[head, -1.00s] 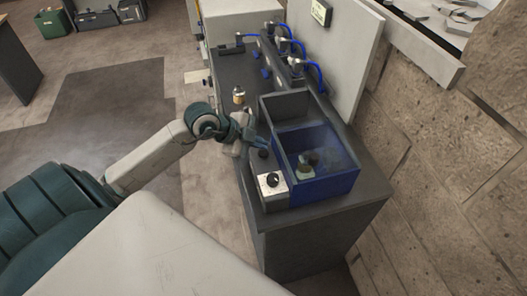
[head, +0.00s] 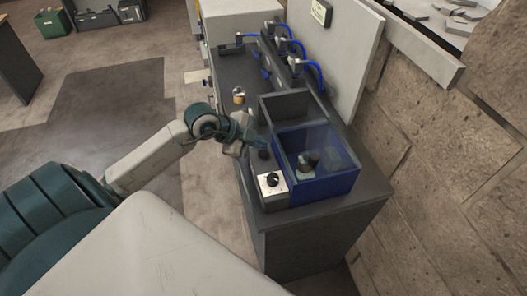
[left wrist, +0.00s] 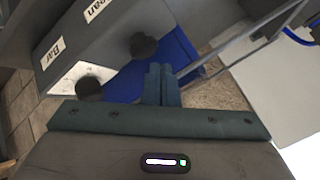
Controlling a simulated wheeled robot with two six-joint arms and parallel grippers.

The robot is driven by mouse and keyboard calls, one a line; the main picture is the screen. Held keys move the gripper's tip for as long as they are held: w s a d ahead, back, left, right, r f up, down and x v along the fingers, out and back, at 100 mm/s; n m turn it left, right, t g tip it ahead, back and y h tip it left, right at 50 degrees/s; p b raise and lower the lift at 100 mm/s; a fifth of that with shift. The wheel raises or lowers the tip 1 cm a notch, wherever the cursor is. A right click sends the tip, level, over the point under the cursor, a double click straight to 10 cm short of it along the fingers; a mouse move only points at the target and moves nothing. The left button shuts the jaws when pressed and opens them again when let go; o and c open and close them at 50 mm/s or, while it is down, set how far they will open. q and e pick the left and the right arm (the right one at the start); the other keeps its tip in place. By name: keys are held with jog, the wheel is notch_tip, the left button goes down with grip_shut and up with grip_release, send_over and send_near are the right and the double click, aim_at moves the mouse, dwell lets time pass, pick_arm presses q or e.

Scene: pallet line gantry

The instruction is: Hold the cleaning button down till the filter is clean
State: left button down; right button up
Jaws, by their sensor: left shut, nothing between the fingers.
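The black cleaning button (head: 263,154) is on the dark strip left of the blue tank (head: 325,189). In the left wrist view the button (left wrist: 143,45) is beside a label ending in "ean". A dark round part with a pale greenish base, likely the filter (head: 304,170), sits in the tank behind a see-through pane. My left gripper (head: 261,142) is shut and empty, with its tips close to the button. My right gripper is out of view.
A black knob (head: 272,180) on a white plate is in front of the button; it also shows in the left wrist view (left wrist: 90,90). A small brass-coloured part (head: 239,96) stands on the bench farther back. Blue hoses (head: 299,47) run along a rail by the grey panel.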

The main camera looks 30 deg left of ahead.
pick_arm(q)
jog(key=shift+f, duration=0.1)
jog(key=shift+f, duration=0.35)
jog(key=shift+f, duration=0.55)
dwell(0.8)
dwell(1.0)
dwell(3.4)
jog(key=shift+r+p, duration=0.95)
jog(key=shift+p, duration=0.1)
